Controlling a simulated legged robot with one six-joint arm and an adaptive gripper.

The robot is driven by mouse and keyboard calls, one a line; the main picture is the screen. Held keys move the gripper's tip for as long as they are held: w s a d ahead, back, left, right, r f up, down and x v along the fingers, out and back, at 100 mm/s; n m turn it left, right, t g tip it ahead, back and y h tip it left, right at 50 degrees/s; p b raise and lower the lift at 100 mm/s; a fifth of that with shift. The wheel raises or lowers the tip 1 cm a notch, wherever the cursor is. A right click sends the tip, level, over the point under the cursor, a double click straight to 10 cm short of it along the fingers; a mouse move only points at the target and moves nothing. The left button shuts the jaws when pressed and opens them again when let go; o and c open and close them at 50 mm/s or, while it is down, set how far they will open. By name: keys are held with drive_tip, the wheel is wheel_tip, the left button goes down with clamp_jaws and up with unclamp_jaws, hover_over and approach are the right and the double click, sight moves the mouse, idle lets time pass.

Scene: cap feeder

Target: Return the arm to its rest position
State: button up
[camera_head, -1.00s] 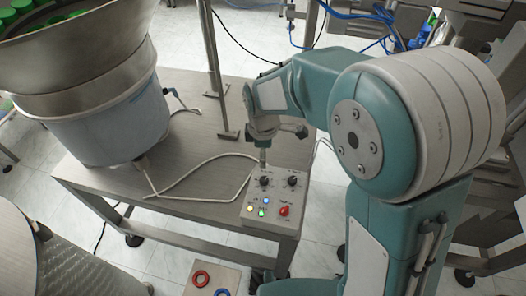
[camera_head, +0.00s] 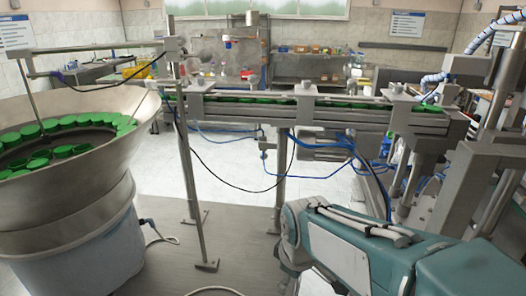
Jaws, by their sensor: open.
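My arm (camera_head: 375,245) shows at the lower right as teal and grey links with pale hoses along the top. It reaches in from the bottom right corner, and its visible left end bends down out of the frame. My gripper is not in view, so its jaws and anything near them are hidden. The control box with knobs and lights is not in view either.
The metal feeder bowl (camera_head: 85,175) with green caps stands at left on a pale drum. A conveyor rail (camera_head: 250,113) with green caps crosses the middle on posts, with hanging cables. Machinery (camera_head: 480,170) stands at right, close to my arm. Floor shows below the rail.

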drive_tip(key=s+d+r+m+t, duration=0.3)
drive_tip(key=s+d+r+m, duration=0.2)
drive_tip(key=s+d+m, duration=0.4)
drive_tip(key=s+m, duration=0.1)
drive_tip(key=s, duration=0.2)
drive_tip(key=shift+d+r+m+h, duration=0.3)
drive_tip(key=shift+r+m, duration=0.1)
